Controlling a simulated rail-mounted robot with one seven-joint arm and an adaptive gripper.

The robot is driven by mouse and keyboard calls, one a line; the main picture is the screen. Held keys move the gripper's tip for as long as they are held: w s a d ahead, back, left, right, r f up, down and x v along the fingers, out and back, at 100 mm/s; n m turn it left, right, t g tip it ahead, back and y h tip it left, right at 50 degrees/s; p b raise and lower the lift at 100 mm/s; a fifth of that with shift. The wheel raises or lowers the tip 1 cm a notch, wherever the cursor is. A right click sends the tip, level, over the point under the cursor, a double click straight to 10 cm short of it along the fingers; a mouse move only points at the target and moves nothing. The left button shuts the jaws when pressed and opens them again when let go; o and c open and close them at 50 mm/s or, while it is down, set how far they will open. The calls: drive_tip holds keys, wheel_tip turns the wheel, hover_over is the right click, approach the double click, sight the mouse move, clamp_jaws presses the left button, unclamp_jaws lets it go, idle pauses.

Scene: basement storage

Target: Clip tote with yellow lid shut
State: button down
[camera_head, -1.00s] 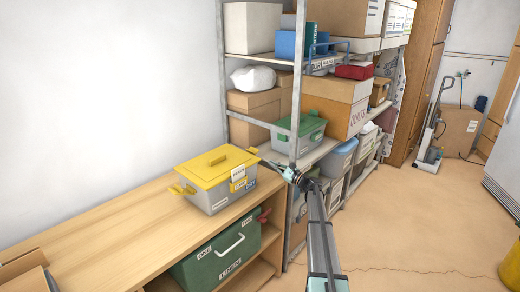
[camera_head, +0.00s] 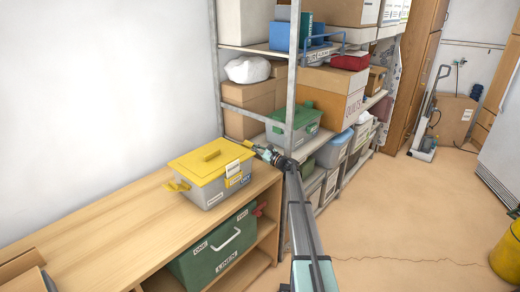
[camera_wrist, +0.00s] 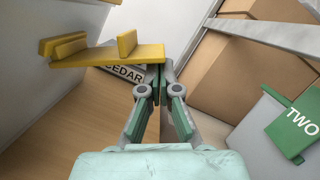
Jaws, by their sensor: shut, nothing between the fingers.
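The grey tote with the yellow lid (camera_head: 198,166) stands upright on the wooden bench. A yellow clip (camera_head: 177,185) sticks outward at its left end, apart from the wall. My gripper (camera_head: 249,145) is at the tote's right end, by the lid's far right corner. In the wrist view a yellow part with raised pieces (camera_wrist: 105,56) lies left of my gripper (camera_wrist: 161,70), with a CEDAR label (camera_wrist: 124,74) below it. The fingers are shut and empty, tips close to its edge; contact is unclear. The right end's clip cannot be made out clearly in the head view.
A metal shelf rack (camera_head: 292,90) with boxes stands right behind the tote. A grey tote with a green lid (camera_head: 295,125) is on it, close to my gripper; its green part marked TWO (camera_wrist: 295,125) shows nearby. A green LINEN tote (camera_head: 215,250) sits below. The bench's left is mostly clear.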

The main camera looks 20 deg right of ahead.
sight(251, 144)
drive_tip(key=shift+w+a, duration=0.15)
drive_tip(key=shift+w, duration=0.1)
drive_tip(key=shift+r+n+b, duration=0.1)
drive_tip(key=shift+n+b, duration=0.2)
drive_tip(key=shift+b, duration=0.25)
drive_tip(key=n+b, duration=0.1)
drive_tip(key=b, duration=0.1)
drive_tip(key=r+n+b, duration=0.1)
drive_tip(key=b, duration=0.1)
drive_tip(key=shift+s+a+r+g+y, duration=0.2)
drive_tip(key=shift+g+y, duration=0.1)
drive_tip(key=shift+g, duration=0.1)
drive_tip(key=r+n+b, duration=0.1)
drive_tip(key=b, duration=0.1)
drive_tip(key=a+r+n+b, duration=0.1)
drive_tip(key=n+b, duration=0.1)
drive_tip(key=shift+s+g, duration=0.2)
drive_tip(key=shift+g, duration=0.2)
drive_tip(key=a+r+n+b, duration=0.1)
drive_tip(key=n+b, duration=0.1)
drive_tip(key=r+n+g+b, duration=0.1)
drive_tip(key=n+b, duration=0.1)
drive_tip(key=shift+s+a+r, duration=0.15)
drive_tip(key=shift+s+a, duration=0.25)
drive_tip(key=shift+s+a+r+n+g+b, duration=0.2)
drive_tip(key=shift+a+r+n+b, duration=0.35)
drive_tip(key=shift+n+b, duration=0.45)
drive_tip(key=shift+s+a+r+n+g+b, duration=0.1)
drive_tip(key=shift+s+a+r+n+b, duration=0.2)
drive_tip(key=shift+a+r+n+b, duration=0.45)
